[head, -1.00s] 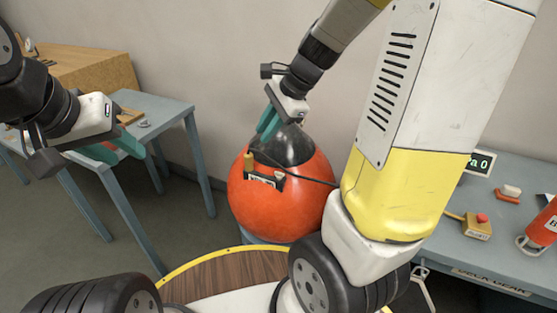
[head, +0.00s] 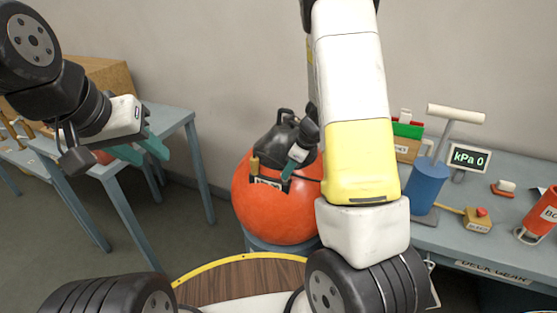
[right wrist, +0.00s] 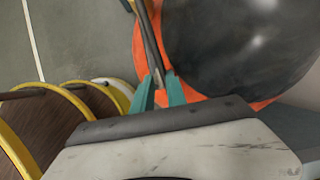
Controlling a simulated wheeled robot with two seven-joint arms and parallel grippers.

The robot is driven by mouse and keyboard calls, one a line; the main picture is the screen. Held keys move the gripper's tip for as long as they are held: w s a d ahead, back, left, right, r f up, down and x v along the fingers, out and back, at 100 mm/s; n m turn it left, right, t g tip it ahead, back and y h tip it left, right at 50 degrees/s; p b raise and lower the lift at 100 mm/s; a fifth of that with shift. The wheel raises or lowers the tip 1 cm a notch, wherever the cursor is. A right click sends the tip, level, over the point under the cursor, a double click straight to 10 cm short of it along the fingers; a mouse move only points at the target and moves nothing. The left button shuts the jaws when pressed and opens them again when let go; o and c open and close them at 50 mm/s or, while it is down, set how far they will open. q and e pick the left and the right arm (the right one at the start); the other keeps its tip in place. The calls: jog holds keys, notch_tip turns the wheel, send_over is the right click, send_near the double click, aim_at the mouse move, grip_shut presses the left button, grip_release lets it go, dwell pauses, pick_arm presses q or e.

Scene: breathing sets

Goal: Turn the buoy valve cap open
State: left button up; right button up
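The orange buoy (head: 268,212) with a black top (head: 285,140) stands on a grey-blue round stand. A small brass-coloured fitting (head: 254,166), which looks like the valve cap, stands up on its left side beside a dark labelled plate (head: 268,182). My left gripper (head: 142,150) is open and empty, away from the buoy.
A grey-blue table at right holds a blue pump (head: 428,185) with a white handle, a display (head: 469,158) reading kPa 0, a yellow box with a red button (head: 478,220) and a red cylinder (head: 540,215). Another table (head: 170,118) stands left. Open floor lies between.

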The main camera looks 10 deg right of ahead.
jog(key=shift+w+a+f, duration=0.1)
jog(key=shift+a+f, duration=0.1)
jog(key=shift+f, duration=0.35)
jog(key=shift+c, duration=0.3)
grip_shut()
